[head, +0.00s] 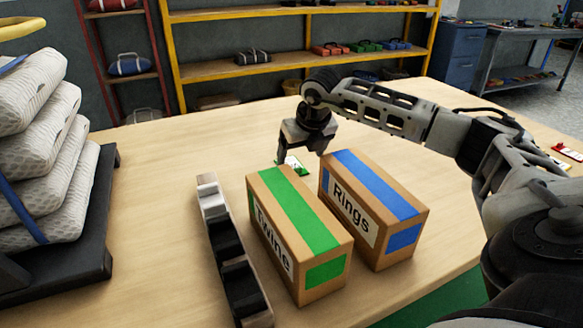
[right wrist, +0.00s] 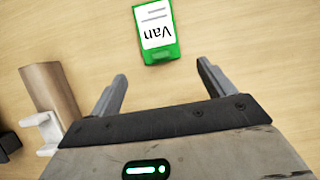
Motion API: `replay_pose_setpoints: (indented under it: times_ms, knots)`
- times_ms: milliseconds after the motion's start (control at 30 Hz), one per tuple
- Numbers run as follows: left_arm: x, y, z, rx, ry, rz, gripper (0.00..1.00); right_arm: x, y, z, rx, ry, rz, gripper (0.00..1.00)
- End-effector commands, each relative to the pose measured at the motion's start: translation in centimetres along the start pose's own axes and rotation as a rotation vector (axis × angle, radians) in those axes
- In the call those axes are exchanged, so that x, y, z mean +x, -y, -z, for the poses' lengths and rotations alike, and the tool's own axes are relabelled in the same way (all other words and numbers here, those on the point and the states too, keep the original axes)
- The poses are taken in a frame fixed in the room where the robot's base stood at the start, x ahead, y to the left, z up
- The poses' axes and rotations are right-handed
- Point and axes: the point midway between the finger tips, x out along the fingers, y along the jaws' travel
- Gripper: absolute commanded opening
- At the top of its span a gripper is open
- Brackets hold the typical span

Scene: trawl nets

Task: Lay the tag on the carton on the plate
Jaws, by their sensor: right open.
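A green tag (head: 291,166) with a white label lies on the table behind the cartons. In the right wrist view the tag (right wrist: 156,32) reads "Van". My right gripper (head: 300,152) is over it, with fingers open and empty; in the right wrist view the gripper's fingertips (right wrist: 162,70) are spread, and the tag is just beyond them. A brown carton (head: 262,213) with green tape reads "Twine". Another carton (head: 340,212) with blue tape reads "Rings". I cannot tell which surface is the plate. My left gripper is not in view.
A long grey holder (head: 208,192) with dark compartments stands left of the Twine carton. White net bundles (head: 45,145) are stacked on a black platform (head: 95,235) at the left. A red tag (head: 568,152) lies at the right edge. The table (head: 190,140) behind the holder is clear.

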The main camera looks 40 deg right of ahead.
Motion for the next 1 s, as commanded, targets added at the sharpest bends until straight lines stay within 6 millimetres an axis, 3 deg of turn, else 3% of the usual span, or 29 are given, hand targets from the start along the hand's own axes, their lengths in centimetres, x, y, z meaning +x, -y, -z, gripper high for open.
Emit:
replay_pose_setpoints:
  times_ms: [433,700,733,900,1000]
  knots:
    - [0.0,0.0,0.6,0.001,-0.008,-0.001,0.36,5.1,0.2,0.0,0.000,-0.002,0.000,0.82]
    - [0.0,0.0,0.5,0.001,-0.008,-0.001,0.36,5.5,0.2,0.0,0.000,0.000,0.001,0.82]
    - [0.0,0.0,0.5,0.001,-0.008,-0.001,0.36,5.5,0.2,0.0,0.000,0.000,0.001,0.79]
    - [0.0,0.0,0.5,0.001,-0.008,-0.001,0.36,5.5,0.2,0.0,0.000,0.000,0.000,0.34]
    - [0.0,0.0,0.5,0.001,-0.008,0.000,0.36,5.5,0.2,-0.1,0.000,0.000,0.000,0.30]
